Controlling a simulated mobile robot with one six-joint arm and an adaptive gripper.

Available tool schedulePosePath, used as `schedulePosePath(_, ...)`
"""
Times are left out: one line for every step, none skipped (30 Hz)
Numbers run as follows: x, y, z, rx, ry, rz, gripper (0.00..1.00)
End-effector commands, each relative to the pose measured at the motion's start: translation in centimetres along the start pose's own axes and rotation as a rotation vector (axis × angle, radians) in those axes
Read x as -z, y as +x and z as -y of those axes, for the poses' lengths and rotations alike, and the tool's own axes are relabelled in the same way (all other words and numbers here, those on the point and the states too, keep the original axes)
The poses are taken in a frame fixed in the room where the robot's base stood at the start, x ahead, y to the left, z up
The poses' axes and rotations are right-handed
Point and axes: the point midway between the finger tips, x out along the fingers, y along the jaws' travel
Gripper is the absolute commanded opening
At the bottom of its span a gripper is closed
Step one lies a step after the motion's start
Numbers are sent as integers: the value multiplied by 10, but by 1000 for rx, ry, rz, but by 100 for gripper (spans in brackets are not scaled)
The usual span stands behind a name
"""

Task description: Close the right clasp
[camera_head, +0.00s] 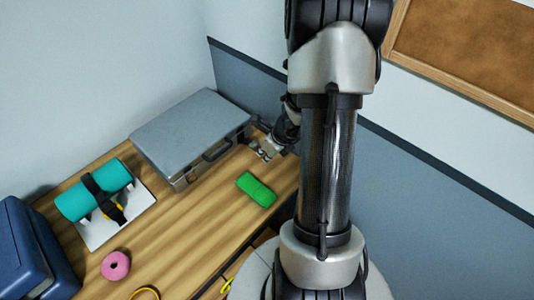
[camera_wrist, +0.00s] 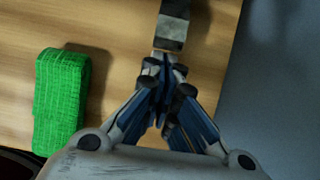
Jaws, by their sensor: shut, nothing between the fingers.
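A grey case (camera_head: 190,125) lies on the wooden desk, lid down, with a dark handle (camera_head: 217,149) on its front side. My gripper (camera_head: 266,152) is just in front of the case's right end. In the wrist view my gripper (camera_wrist: 165,66) is shut and empty, its fingers together. A grey metal piece (camera_wrist: 172,30), apparently the right clasp, juts in from the top edge, its lighter end right at my fingertips. I cannot tell whether they touch. The clasp is too small to make out in the head view.
A green wrapped block (camera_head: 256,189) lies on the desk (camera_head: 185,240) near my gripper; it also shows in the wrist view (camera_wrist: 61,100). A teal roll with a black strap (camera_head: 75,204), a pink ring (camera_head: 115,265) and a blue box (camera_head: 30,250) are further left. A wall stands behind.

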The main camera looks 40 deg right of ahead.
Motion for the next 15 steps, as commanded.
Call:
schedulePosePath(0, 0, 0, 0, 0, 0, 0)
schedulePosePath(0, 0, 0, 0, 0, 0, 0)
schedulePosePath(0, 0, 0, 0, 0, 0, 0)
schedulePosePath(0, 0, 0, 0, 0, 0, 0)
schedulePosePath(0, 0, 0, 0, 0, 0, 0)
schedulePosePath(0, -1, 0, 0, 0, 0, 0)
schedulePosePath(0, -1, 0, 0, -1, 0, 0)
schedulePosePath(0, -1, 0, 0, -1, 0, 0)
schedulePosePath(-1, -2, 0, 0, 0, 0, 0)
schedulePosePath(-1, -2, 0, -1, 0, 0, 0)
schedulePosePath(-1, -3, 0, -1, 0, 0, 0)
schedulePosePath(-2, -4, 0, -1, 0, 0, 0)
schedulePosePath(-3, -5, 0, -1, 0, 0, 0)
schedulePosePath(-3, -5, 0, -1, 0, 0, 0)
schedulePosePath(-4, -6, 0, -1, -1, 0, 0)
